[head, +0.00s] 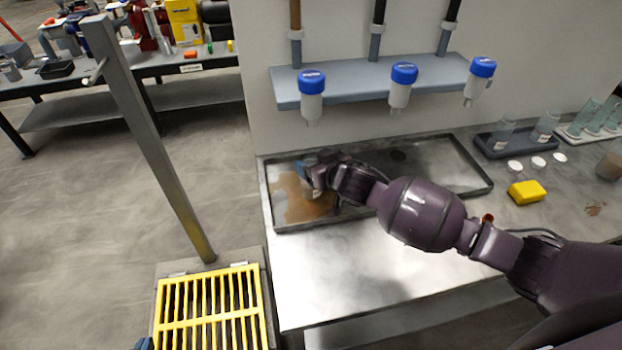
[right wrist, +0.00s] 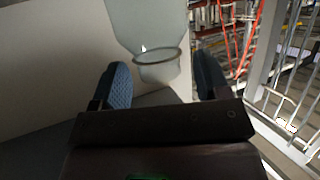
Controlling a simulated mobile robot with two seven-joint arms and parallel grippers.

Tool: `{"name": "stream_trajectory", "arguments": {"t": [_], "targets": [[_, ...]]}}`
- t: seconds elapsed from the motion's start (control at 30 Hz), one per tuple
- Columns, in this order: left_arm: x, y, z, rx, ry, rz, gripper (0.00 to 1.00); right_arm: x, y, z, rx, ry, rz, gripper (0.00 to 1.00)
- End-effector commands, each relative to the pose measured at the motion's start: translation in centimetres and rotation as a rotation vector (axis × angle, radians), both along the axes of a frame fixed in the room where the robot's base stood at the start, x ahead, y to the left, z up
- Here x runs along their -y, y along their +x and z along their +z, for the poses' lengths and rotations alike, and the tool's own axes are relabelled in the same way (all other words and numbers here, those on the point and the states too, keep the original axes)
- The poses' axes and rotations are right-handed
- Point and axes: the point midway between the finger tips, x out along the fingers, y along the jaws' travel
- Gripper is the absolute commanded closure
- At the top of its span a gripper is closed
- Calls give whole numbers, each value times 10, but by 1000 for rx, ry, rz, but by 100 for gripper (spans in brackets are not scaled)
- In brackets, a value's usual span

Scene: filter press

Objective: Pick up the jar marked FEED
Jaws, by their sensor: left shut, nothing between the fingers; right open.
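A clear jar (right wrist: 148,35) stands out ahead between the two blue-padded fingers of my right gripper (right wrist: 163,82) in the right wrist view. The fingers are apart, with a gap on each side of the jar. No marking is readable on it. In the head view my right gripper (head: 313,183) is low over the left end of the metal tray (head: 440,196); its own wrist hides most of what is there. Two labelled clear jars (head: 545,127) stand in a dark holder at right; their labels are too small to read. A bit of my left gripper (head: 145,344) shows at the bottom edge, shut and empty.
A blue-grey shelf (head: 345,80) holds blue-capped inverted bottles (head: 400,92) above the tray. A yellow sponge (head: 527,192) and white lids (head: 538,162) lie at right. A grey post (head: 150,140) and yellow grate (head: 212,310) stand left. The bench front (head: 340,270) is clear.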

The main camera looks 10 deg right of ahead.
Motion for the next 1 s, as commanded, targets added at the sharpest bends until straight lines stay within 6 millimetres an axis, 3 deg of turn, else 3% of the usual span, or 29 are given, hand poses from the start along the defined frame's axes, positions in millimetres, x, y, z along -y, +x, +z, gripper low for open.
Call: {"name": "stream_trajectory", "arguments": {"t": [0.2,0.47,0.9,1.0], "targets": [[0,0,-1,0,1,-1,100,-5,13,-6,-1,0,0,31],[0,0,-1,-1,1,0,100,-5,13,-6,-1,0,0,32],[0,-1,-1,-2,1,0,100,-5,13,-7,-1,-1,-1,100],[0,-1,-1,-2,1,0,100,-5,13,-6,-1,0,0,100]]}}
